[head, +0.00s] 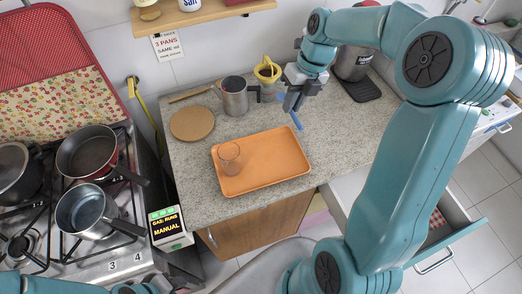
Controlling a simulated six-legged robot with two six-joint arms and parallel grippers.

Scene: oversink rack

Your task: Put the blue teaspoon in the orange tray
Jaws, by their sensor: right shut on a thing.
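The blue teaspoon (297,121) is in my right gripper (292,104), which is shut on it. The spoon slants down from the fingers, and part of it is hidden by them. The gripper and spoon appear beyond the far right part of the orange tray (265,170); their height above the counter is hard to tell. The tray lies flat on the speckled counter. A clear glass (229,157) stands in its left part. Teal parts of my left arm show at the bottom left edge, but its gripper does not show.
A metal mug (233,97), a yellow cup-like thing (267,70) and a round wooden board (192,124) stand behind the tray. A stove with pans (87,212) is at left. An open drawer (447,238) is at right. The counter right of the tray is clear.

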